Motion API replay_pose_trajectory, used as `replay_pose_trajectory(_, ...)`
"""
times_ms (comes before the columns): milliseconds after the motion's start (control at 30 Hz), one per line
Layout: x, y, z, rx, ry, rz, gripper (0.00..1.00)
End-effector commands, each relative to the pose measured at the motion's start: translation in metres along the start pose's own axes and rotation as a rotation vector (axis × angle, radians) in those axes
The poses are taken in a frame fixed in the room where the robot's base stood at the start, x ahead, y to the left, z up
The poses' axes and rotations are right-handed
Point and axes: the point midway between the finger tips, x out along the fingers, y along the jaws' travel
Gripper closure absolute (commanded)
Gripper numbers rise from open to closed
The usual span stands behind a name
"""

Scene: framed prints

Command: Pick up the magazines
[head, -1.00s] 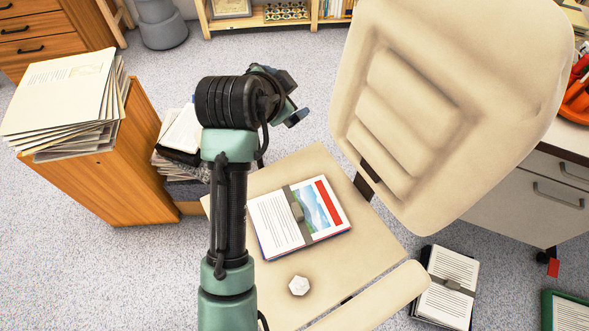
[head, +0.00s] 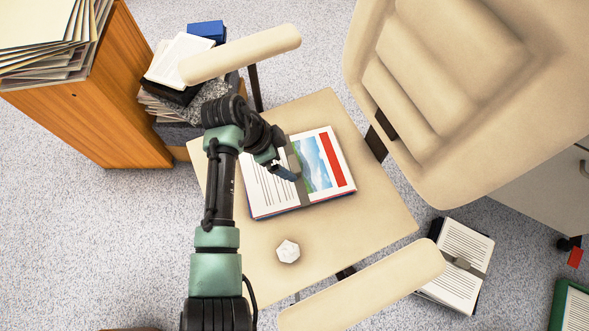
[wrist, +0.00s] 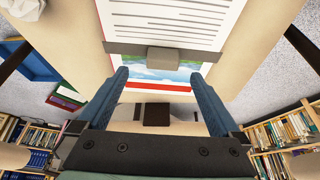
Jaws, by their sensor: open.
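The magazines (head: 322,165) lie as a flat bundle on the seat of a beige chair, with a grey band and clip across the middle. The top one is open, with printed text on one side and a landscape picture with a red stripe on the other. In the wrist view the magazines (wrist: 170,25) show ahead of my gripper (wrist: 165,80), whose two blue fingers are apart with nothing held. In the head view my gripper (head: 287,172) is over the left part of the bundle and hides some of it. Whether it touches cannot be told.
A white faceted object (head: 288,251) lies on the chair seat (head: 375,220) near the bundle. Armrests (head: 240,54) flank the seat and the backrest (head: 440,90) rises at right. A wooden cabinet (head: 110,110) stands left. Another banded bundle (head: 460,262) lies on the floor.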

Motion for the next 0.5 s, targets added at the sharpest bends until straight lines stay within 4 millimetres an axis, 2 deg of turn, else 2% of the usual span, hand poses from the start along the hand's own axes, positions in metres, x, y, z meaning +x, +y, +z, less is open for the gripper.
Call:
replay_pose_trajectory(133, 0.014, -0.002, 0.001, 0.001, 0.000, 0.000, 0.00)
replay_pose_trajectory(300, 0.042, -0.004, 0.002, 0.001, -0.002, 0.001, 0.00)
replay_pose_trajectory(500, 0.054, -0.004, 0.001, 0.000, 0.000, -0.001, 0.00)
